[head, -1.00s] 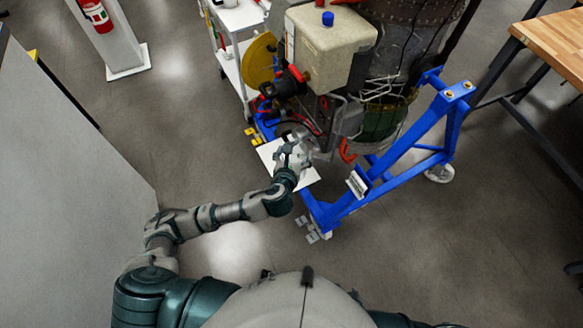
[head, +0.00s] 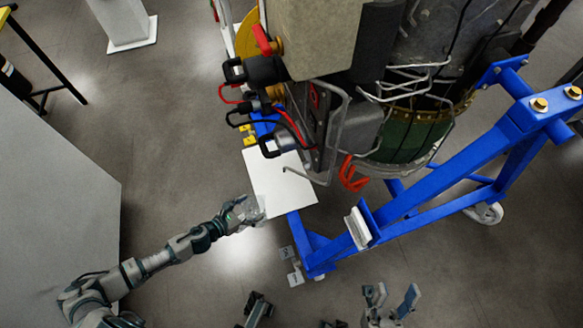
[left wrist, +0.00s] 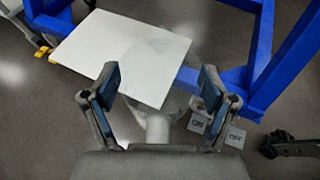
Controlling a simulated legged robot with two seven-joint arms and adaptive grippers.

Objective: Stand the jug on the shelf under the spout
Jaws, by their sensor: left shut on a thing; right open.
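My left gripper (head: 246,212) is at the front left edge of the white shelf (head: 285,190). It is shut on the clear jug, which is hard to make out in the head view. In the left wrist view the jug's pale handle (left wrist: 157,124) is between the fingers (left wrist: 155,92), and its see-through body overlaps the shelf (left wrist: 110,50) in the picture. I cannot tell whether the jug touches the shelf. The spout (head: 308,179), a thin bent grey pipe, hangs over the shelf's right part. My right gripper (head: 392,303) is open and empty at the bottom.
The blue stand frame (head: 420,215) runs right of the shelf, with the large engine (head: 425,70) above. ON and OFF pedals (head: 291,266) lie on the floor by the frame. A grey panel (head: 50,200) is at left.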

